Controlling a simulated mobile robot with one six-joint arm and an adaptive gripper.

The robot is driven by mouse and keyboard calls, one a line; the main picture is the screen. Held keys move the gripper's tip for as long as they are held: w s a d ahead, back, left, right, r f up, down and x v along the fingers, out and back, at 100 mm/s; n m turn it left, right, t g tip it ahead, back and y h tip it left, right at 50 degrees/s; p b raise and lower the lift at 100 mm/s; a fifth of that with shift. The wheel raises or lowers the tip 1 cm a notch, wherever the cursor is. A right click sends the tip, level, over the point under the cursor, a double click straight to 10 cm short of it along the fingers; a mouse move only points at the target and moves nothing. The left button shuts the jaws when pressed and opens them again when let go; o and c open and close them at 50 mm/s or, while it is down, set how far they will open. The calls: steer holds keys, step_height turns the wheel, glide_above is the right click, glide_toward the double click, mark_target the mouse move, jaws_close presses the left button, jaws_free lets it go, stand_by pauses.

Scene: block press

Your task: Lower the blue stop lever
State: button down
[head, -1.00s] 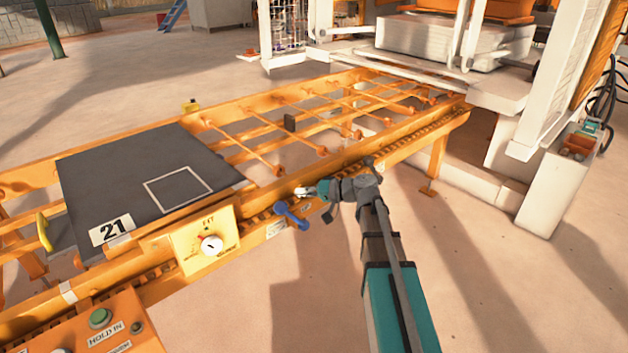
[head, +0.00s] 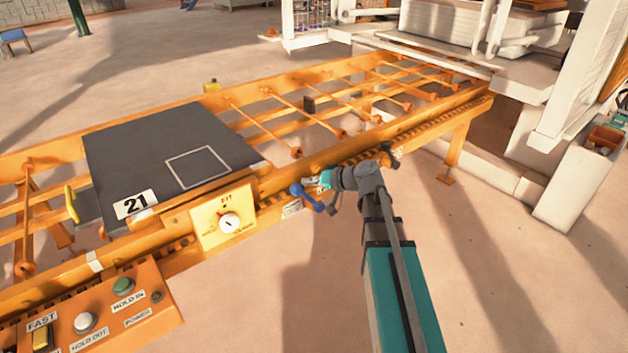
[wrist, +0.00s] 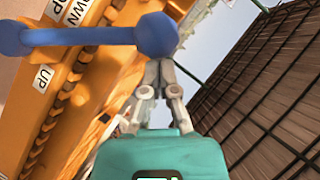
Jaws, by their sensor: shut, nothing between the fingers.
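The blue stop lever (head: 308,195) is on the near side of the orange conveyor frame, just right of the dial panel. In the wrist view the lever (wrist: 85,39) shows as a blue bar ending in a round knob, lying across the upper left. My gripper (head: 314,182) is at the lever in the head view. In the wrist view my gripper (wrist: 158,68) is shut, with its fingertips at the lower edge of the knob. Whether they touch it I cannot tell. UP (wrist: 43,78) and DOWN (wrist: 79,12) labels show on the frame beside the lever.
A dark plate (head: 165,150) marked 21 lies on the conveyor. A dial panel (head: 223,217) and an orange button box (head: 110,305) stand to the left. Roller bars (head: 270,130) run towards the white press (head: 530,80) at the back right. The floor at the lower right is clear.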

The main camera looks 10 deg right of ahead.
steer(key=shift+s+a+f, duration=0.1)
steer(key=shift+s+a, duration=0.05)
steer(key=shift+a, duration=0.1)
steer(key=shift+d, duration=0.15)
steer(key=s+d+r+p, duration=0.4)
steer(key=d+r+p, duration=0.2)
steer(key=d, duration=0.5)
steer(key=shift+s, duration=0.2)
stand_by(0.5)
